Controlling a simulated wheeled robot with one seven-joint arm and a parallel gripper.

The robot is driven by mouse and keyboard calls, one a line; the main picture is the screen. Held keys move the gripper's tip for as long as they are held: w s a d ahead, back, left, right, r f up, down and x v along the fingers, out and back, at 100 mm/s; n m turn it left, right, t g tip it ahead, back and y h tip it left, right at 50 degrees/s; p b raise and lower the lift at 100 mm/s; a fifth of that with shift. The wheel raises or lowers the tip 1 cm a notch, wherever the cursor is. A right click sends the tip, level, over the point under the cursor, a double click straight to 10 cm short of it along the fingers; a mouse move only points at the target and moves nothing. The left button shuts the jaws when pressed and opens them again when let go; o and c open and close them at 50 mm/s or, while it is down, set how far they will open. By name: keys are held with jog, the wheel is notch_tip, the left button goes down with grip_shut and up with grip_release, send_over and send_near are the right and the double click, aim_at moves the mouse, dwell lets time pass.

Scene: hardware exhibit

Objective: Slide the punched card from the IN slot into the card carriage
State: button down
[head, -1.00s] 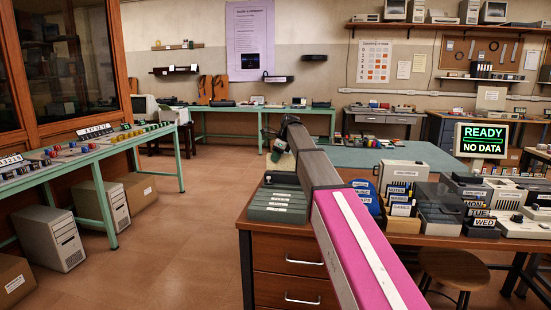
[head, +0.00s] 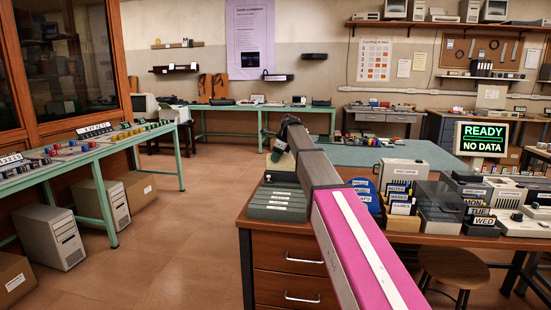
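I cannot make out the punched card, the IN slot or the card carriage for certain. A screen (head: 481,139) at the right reads READY, NO DATA.
A stool (head: 452,268) stands in front. Floor is free to the left, before a green table (head: 108,152).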

aim_at(273, 170)
jog(key=shift+f, duration=0.15)
dwell(0.4)
jog(key=shift+f, duration=1.85)
jog(key=c, duration=1.3)
grip_release()
jog(key=shift+r, duration=0.1)
jog(key=shift+r, duration=3.95)
